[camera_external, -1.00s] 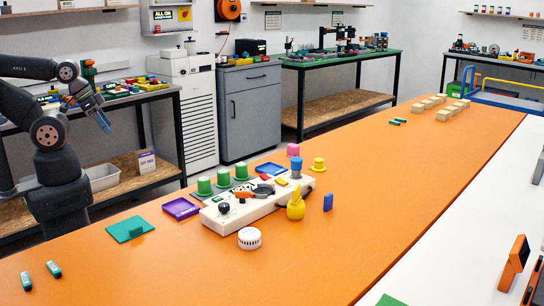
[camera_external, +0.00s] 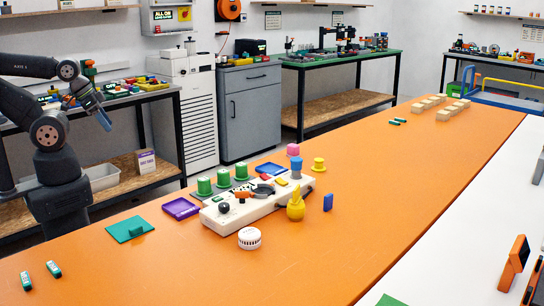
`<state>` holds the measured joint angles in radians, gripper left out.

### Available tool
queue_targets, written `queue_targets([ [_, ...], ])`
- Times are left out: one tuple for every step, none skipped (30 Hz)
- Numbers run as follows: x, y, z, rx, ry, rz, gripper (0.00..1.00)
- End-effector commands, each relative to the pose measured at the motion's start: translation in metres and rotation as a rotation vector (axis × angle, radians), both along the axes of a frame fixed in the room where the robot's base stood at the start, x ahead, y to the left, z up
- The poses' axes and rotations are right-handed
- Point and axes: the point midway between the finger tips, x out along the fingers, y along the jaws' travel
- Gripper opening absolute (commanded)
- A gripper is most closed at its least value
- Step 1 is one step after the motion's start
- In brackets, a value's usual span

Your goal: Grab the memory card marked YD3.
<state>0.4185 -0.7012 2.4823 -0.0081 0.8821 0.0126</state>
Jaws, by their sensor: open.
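No marking YD3 is readable in this view, so I cannot tell which thing is that memory card. Small green and dark pieces with pale labels, a left one (camera_external: 26,281) and a right one (camera_external: 54,269), lie at the near left of the orange table. Similar small green pieces (camera_external: 397,121) lie farther back. A small blue block (camera_external: 328,203) stands upright beside the yellow object. My gripper (camera_external: 104,122) is open and empty, raised at the left, well above and apart from the small pieces.
A white panel with knobs (camera_external: 258,205) stands mid-table, with green cylinders (camera_external: 204,186), a purple tray (camera_external: 181,208), a yellow object (camera_external: 296,208) and a white round piece (camera_external: 249,238) around it. A green plate (camera_external: 130,229) lies left. The orange table's front middle is clear.

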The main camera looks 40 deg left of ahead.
Motion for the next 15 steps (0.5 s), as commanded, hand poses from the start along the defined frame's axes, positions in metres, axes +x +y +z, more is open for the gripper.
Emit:
queue_targets([
  [0.005,-0.004,0.006,0.001,0.004,-0.01,0.57],
  [0.009,-0.007,0.011,0.002,0.003,-0.02,0.57],
  [0.016,-0.012,0.019,0.003,0.006,-0.036,0.57],
  [0.022,-0.017,0.026,0.004,0.008,-0.048,0.57],
  [0.028,-0.022,0.033,0.004,0.009,-0.063,0.57],
  [0.038,-0.03,0.043,0.006,0.01,-0.086,0.57],
  [0.046,-0.037,0.051,0.006,0.012,-0.103,0.57],
  [0.054,-0.043,0.058,0.008,0.014,-0.121,0.57],
  [0.064,-0.052,0.068,0.009,0.016,-0.144,0.57],
  [0.072,-0.059,0.075,0.01,0.017,-0.161,0.57],
  [0.08,-0.067,0.081,0.01,0.018,-0.178,0.57],
  [0.091,-0.076,0.089,0.011,0.018,-0.203,0.57],
  [0.099,-0.084,0.095,0.011,0.019,-0.219,0.57],
  [0.107,-0.092,0.1,0.011,0.02,-0.238,0.57],
  [0.118,-0.102,0.107,0.012,0.023,-0.261,0.57],
])
